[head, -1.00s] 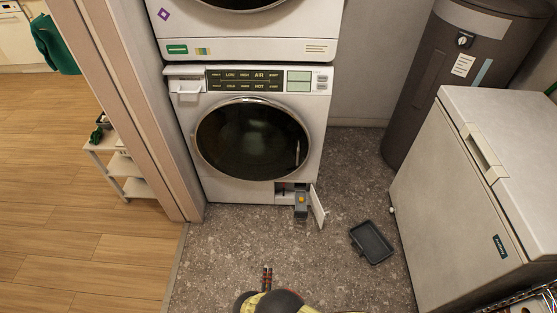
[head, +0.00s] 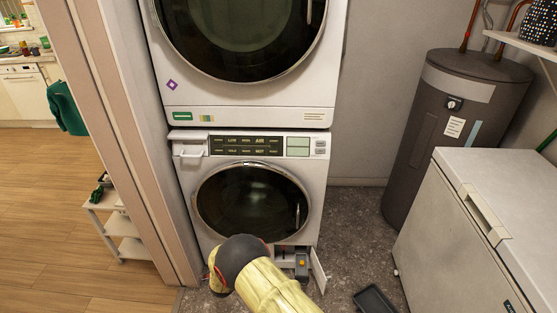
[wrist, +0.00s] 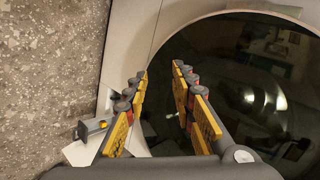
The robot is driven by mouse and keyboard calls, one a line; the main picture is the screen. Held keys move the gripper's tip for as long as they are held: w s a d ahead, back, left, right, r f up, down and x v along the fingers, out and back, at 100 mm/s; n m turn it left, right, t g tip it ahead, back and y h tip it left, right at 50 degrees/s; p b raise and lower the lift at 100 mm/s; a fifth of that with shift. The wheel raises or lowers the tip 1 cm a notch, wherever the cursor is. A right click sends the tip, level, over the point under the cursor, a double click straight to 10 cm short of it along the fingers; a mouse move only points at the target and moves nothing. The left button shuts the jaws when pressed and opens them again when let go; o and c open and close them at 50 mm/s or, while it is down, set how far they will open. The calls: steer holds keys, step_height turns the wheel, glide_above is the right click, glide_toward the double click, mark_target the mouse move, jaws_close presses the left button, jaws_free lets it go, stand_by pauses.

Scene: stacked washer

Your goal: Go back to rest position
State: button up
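My gripper shows in the wrist view (wrist: 160,72), with its two yellow and grey fingers spread apart and nothing between them. It faces the dark round door (wrist: 240,85) of a washer. In the head view my yellow arm rises in front of the lower washer (head: 190,220), and the gripper itself is hidden behind it. At the washer's lower right a small flap (head: 318,272) stands open. A grey piece with an orange spot (head: 301,265) sticks out of the opening. It also shows in the wrist view (wrist: 92,129), left of the fingers.
A second washer-like machine (head: 240,117) is stacked on top. A dark tray (head: 374,300) lies on the floor to the right. A white chest freezer (head: 450,235) and a dark cylindrical tank (head: 440,135) stand at the right. A door frame (head: 125,150) is at the left.

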steer(key=w+d+r+n+g+y, duration=0.1)
steer(key=w+d+r+n, duration=0.15)
steer(key=r, duration=0.95)
steer(key=w+d+r+n, duration=0.1)
steer(key=d+r, duration=0.2)
steer(key=r, duration=0.9)
steer(key=s+d+r+n+g+p, duration=0.1)
steer(key=s+d+r+n, duration=0.1)
steer(key=s+d+r, duration=0.35)
steer(key=s+d+r+n, duration=0.1)
steer(key=s+d+r, duration=0.1)
steer(key=d+r, duration=0.6)
steer(key=s+d+r+n+g+p, duration=0.1)
steer(key=s+d+r+n, duration=0.2)
steer(key=r, duration=0.7)
steer(key=s+d+r+n+h, duration=0.1)
steer(key=s+d+r, duration=0.1)
steer(key=s+d, duration=0.4)
steer(key=s+d+r+n+g+h, duration=0.1)
steer(key=s+d, duration=0.6)
steer(key=s, duration=0.9)
steer(key=s+d+r+n+h+p, duration=0.1)
steer(key=s+d+r+n, duration=0.1)
steer(key=s+d+r, duration=0.2)
steer(key=s+d, duration=0.3)
steer(key=s, duration=0.4)
steer(key=shift+r+g, duration=0.15)
steer(key=shift+g, duration=0.15)
steer(key=shift+o, duration=0.6)
